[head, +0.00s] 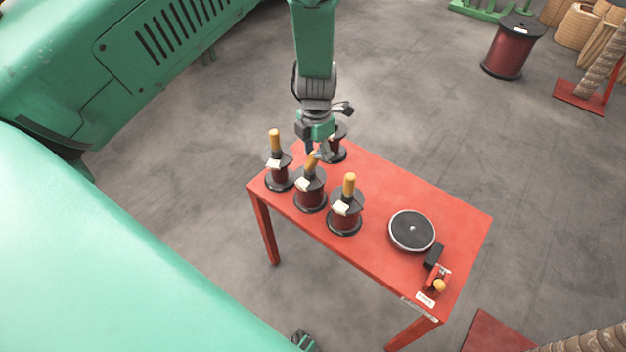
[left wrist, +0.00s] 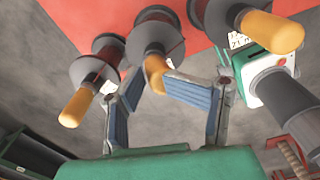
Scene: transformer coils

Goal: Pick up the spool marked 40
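Several dark red spools with black flanges and orange handles stand on the red table (head: 450,215). In the head view they are a left spool (head: 277,178), a middle spool (head: 310,193), a front spool (head: 346,215) and a back spool (head: 338,144) partly hidden by my arm. Their white tags are too small to read. My left gripper (head: 314,153) points down at the middle spool's handle. In the left wrist view its blue-padded fingers (left wrist: 150,80) are apart, with an orange handle (left wrist: 155,72) near the tips; contact is unclear. My right gripper (head: 303,341) barely shows at the bottom edge.
A round black turntable (head: 411,230) and a small red device with an orange knob (head: 438,284) occupy the table's right end. Neighbouring spools stand close around the left gripper. A large spool (head: 511,48) stands on the floor at the upper right.

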